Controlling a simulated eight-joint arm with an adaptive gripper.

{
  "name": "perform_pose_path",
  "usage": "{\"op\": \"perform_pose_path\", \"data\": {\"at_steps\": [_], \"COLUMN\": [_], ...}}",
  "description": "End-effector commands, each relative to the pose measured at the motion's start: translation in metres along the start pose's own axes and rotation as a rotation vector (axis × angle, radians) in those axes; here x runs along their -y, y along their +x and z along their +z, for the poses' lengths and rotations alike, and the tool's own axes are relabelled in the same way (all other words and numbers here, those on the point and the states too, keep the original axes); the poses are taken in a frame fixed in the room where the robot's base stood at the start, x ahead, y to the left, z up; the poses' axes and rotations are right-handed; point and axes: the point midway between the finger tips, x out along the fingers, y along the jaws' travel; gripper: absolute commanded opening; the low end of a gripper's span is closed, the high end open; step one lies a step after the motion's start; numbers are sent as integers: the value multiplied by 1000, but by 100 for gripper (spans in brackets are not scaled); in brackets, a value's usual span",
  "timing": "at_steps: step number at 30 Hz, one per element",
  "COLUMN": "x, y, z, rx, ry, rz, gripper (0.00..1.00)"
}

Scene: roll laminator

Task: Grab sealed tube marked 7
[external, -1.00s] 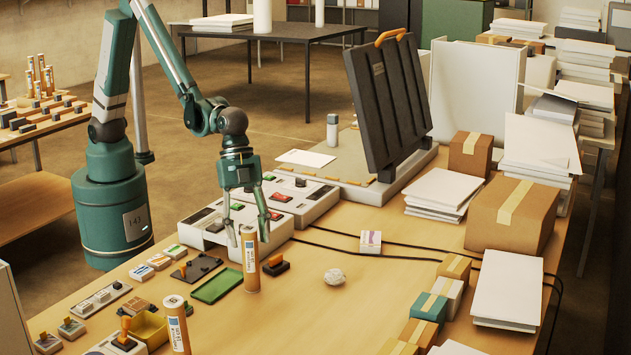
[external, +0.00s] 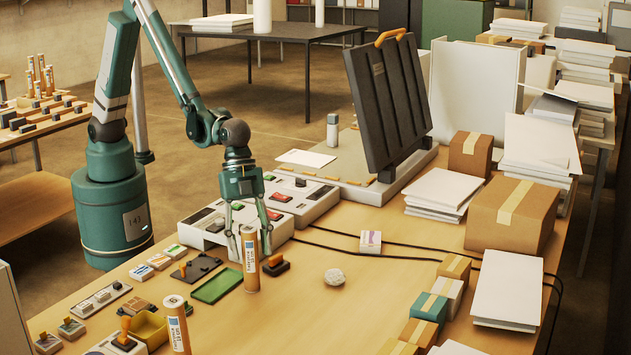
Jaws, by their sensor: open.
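A tan tube with a white printed label (external: 250,262) stands upright on the wooden bench. A second similar tube (external: 177,328) stands nearer the front left edge of the picture. The print on both labels is too small to read, so I cannot tell which one is marked 7. My gripper (external: 252,250) points down with its fingers spread at the upper part of the first tube. One finger is on each side of it in the picture; I cannot tell whether they touch it.
A dark stamp with an orange handle (external: 276,263) stands close right of the first tube. A green pad (external: 217,286) lies left of it. A crumpled pale ball (external: 333,277) lies to the right. White control boxes (external: 300,197) stand behind.

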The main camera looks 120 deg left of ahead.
Motion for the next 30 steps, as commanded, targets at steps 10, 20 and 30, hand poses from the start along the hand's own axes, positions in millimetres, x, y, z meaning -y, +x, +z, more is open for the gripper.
{"op": "perform_pose_path", "data": {"at_steps": [10, 20, 30], "x": [0, 0, -1], "y": [5, 10, 36], "z": [0, 1, 2], "rx": [0, 0, 0], "ry": [0, 0, 0], "rz": [0, 0, 0], "gripper": [43, 43, 43]}}
